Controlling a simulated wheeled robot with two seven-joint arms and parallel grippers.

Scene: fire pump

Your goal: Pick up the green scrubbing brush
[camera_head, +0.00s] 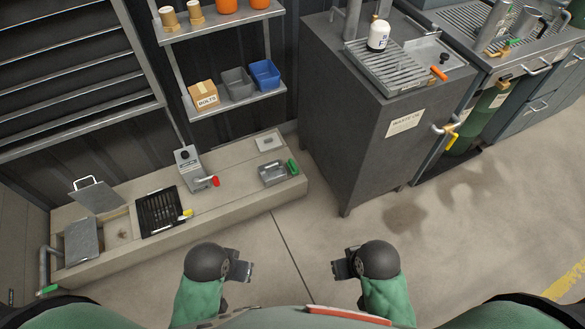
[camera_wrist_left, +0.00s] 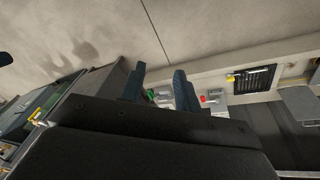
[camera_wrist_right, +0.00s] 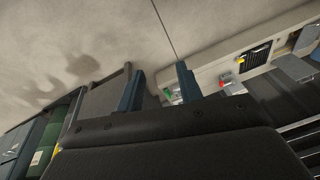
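A small green item (camera_head: 293,167) sits at the right end of a shallow metal tray (camera_head: 272,174) on the concrete ledge. It may be the green scrubbing brush, but it is too small to tell. It also shows between the fingers in the left wrist view (camera_wrist_left: 152,96). Another small green piece (camera_head: 48,289) shows at the ledge's left end. My left gripper (camera_head: 248,271) is open and empty, in front of the ledge and apart from it. My right gripper (camera_head: 338,269) is open and empty, to the right of the left one.
On the concrete ledge (camera_head: 230,207) are a black grate (camera_head: 160,212), a device with a red knob (camera_head: 195,170) and metal plates. A shelf above holds a blue bin (camera_head: 264,74) and a box. A dark waste-oil cabinet (camera_head: 370,125) stands right of the ledge. The floor in front is clear.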

